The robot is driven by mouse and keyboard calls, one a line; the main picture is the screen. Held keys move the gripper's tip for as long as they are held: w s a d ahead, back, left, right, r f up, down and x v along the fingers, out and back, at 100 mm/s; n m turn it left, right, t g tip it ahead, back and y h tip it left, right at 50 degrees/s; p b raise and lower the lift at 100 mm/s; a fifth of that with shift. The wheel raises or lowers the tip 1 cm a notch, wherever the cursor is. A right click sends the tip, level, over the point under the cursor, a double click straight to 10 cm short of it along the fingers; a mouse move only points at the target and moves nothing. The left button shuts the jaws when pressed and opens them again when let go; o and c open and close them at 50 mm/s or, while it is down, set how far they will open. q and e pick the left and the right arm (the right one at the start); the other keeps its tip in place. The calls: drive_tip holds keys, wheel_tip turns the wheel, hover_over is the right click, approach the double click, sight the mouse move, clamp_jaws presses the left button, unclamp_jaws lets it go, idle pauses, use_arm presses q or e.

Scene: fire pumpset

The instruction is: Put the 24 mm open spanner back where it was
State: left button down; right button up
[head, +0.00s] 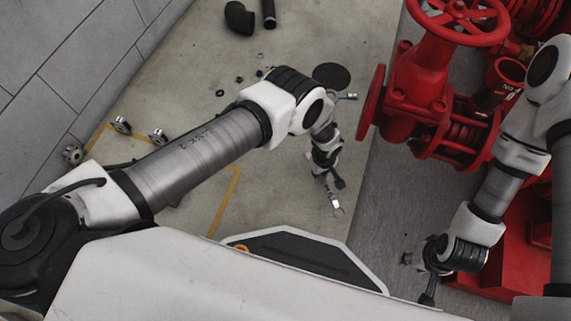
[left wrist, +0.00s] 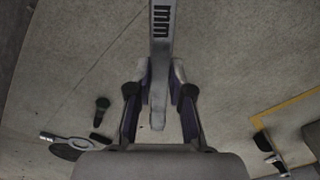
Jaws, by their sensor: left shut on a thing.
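The spanner (left wrist: 161,60) is a grey metal bar with "mm" marked on its shank. It runs up out of the left wrist view, so its size number is hidden. My left gripper (left wrist: 159,90) is shut on its shank, with a finger on each side. In the head view my left gripper (head: 334,179) hangs over the concrete floor, and a bright jaw end of the spanner (head: 335,203) shows beside the fingertips. My right gripper (head: 428,297) points down at the lower right, near the red base; its finger opening is unclear.
A red valve and pump assembly (head: 425,75) stands to the right. A black disc (head: 331,76) lies on the floor, with a small metal piece (head: 347,97) near it. Black pipe pieces (head: 240,18), small nuts and round fittings (head: 121,125) lie farther left. A grey wall bounds the left.

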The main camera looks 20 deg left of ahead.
use_arm(q)
drive_tip(key=a+b, duration=0.1)
drive_tip(key=b, duration=0.1)
drive_tip(key=a+f+b, duration=0.1)
drive_tip(key=b, duration=0.2)
drive_tip(key=shift+w+a+f, duration=0.1)
drive_tip(key=shift+w+f, duration=0.15)
drive_tip(key=shift+w, duration=0.15)
drive_tip(key=a, duration=0.1)
drive_tip(key=a+b, duration=0.1)
drive_tip(key=shift+w+a, duration=0.3)
drive_tip(key=shift+w, duration=0.1)
drive_tip(key=b, duration=0.3)
hover_over(282, 161)
wheel_tip(282, 161, down, 4)
drive_tip(key=b, duration=0.2)
drive_tip(key=shift+r+b, duration=0.15)
drive_tip(key=shift+b, duration=0.25)
drive_tip(key=shift+r, duration=0.25)
drive_tip(key=shift+f, duration=0.25)
drive_tip(key=c, duration=1.1)
unclamp_jaws()
drive_tip(key=shift+o, duration=0.2)
drive_tip(key=shift+r, duration=0.15)
